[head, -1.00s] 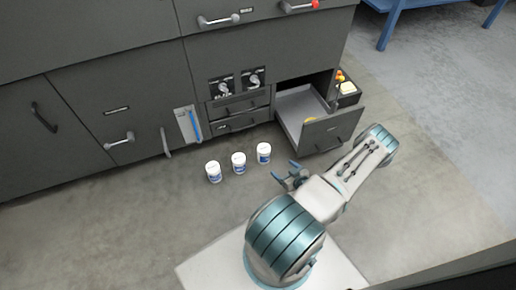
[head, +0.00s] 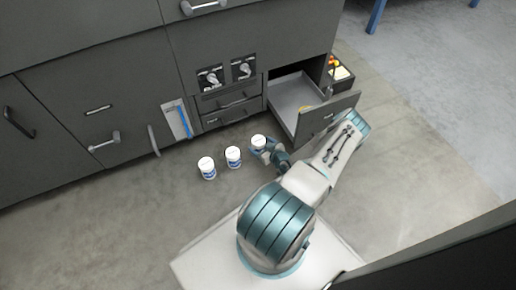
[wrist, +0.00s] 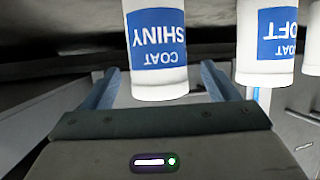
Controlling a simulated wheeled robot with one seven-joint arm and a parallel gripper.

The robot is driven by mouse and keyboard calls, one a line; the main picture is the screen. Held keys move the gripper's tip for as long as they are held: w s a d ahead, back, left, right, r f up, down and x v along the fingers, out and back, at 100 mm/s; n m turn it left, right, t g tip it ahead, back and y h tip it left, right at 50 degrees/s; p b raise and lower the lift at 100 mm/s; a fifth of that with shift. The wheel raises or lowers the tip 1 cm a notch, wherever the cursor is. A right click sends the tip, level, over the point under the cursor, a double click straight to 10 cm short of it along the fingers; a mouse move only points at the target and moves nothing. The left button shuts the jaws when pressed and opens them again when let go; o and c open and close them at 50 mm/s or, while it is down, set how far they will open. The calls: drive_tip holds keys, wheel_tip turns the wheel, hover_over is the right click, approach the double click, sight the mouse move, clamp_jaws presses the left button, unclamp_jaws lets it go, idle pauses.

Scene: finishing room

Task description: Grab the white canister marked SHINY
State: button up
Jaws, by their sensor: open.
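The white canister marked SHINY (wrist: 157,85), with a blue label, hangs upside down in the wrist view. It stands between my two open fingers, and I cannot tell if either touches it. My gripper also shows in the wrist view (wrist: 160,78), open around the canister.
A white canister whose label ends in OFT (wrist: 267,45) stands beside it, the middle one in the head view (head: 233,157). A third canister (head: 207,168) is farther left. An open drawer (head: 312,121) juts out behind my gripper. Floor left of the canisters is clear.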

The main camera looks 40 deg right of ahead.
drive_tip(key=b+x, duration=0.1)
drive_tip(key=x, duration=0.3)
drive_tip(key=shift+w+b, duration=0.15)
drive_tip(key=shift+b, duration=0.15)
drive_tip(key=shift+d, duration=0.1)
drive_tip(key=c, duration=1.2)
drive_tip(key=shift+r, duration=0.1)
